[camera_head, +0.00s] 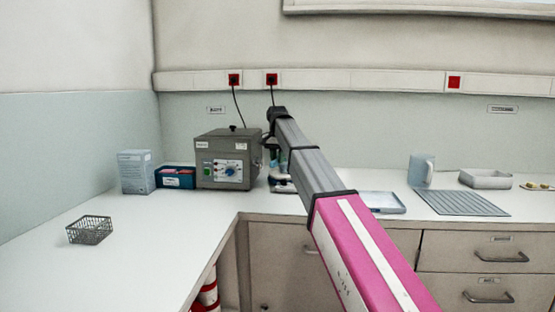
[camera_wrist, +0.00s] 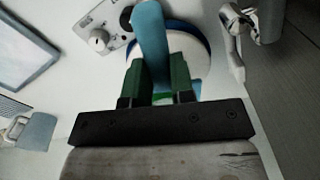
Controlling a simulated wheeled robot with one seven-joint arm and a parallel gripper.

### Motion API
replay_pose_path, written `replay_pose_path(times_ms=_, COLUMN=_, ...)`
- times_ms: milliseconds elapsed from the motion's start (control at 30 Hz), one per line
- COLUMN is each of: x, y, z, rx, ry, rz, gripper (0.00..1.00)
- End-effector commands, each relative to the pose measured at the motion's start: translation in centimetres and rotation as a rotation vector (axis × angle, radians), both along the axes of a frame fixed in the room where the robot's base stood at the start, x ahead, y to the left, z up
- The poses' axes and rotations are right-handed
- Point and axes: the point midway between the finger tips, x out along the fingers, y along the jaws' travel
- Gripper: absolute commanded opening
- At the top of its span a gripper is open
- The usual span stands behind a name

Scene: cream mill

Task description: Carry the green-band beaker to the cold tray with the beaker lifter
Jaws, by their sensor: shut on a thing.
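My gripper (camera_wrist: 167,66) has green fingers and is shut on a blue strip, which looks like the handle of the beaker lifter (camera_wrist: 151,32). A shallow pale blue-grey tray (camera_head: 384,203), perhaps the cold tray, lies on the counter right of my arm. It also shows at the upper left of the wrist view (camera_wrist: 24,48). I cannot make out the green-band beaker in either view.
Behind the fingers is a round white top with a blue rim (camera_wrist: 194,47), beside a panel with a knob (camera_wrist: 98,40). A grey bath (camera_head: 226,158) stands left of my arm. A pale jug (camera_head: 420,170) and ribbed mat (camera_head: 461,203) are right. The front-left counter holds a wire basket (camera_head: 89,230).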

Motion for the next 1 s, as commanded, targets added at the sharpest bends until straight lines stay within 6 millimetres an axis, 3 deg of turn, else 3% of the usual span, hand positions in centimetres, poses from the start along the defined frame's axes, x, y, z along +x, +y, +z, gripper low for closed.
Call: replay_pose_path(times_ms=1000, x=0.03, y=0.02, z=0.66, rx=0.000, ry=0.000, rz=0.000, gripper=0.00)
